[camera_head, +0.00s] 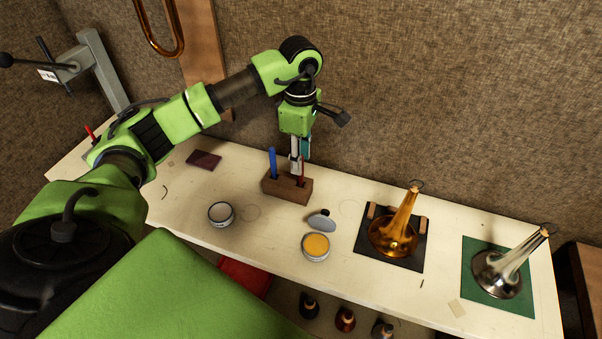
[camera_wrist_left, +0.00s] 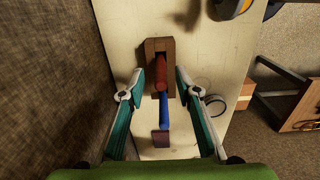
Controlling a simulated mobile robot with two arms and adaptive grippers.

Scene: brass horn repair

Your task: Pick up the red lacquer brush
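The red lacquer brush (camera_head: 301,173) stands upright in a brown wooden block (camera_head: 289,191), beside a blue-handled brush (camera_head: 273,163). In the left wrist view the red brush (camera_wrist_left: 161,76) lies between the fingers of my left gripper (camera_wrist_left: 160,80), which are spread apart on both sides of it. In the head view my left gripper (camera_head: 297,158) points down above the block, close to the red brush and partly covering it. Contact with the brush does not show. The brush's lower end is hidden in the block. My right gripper is not in view.
A wall stands close behind.

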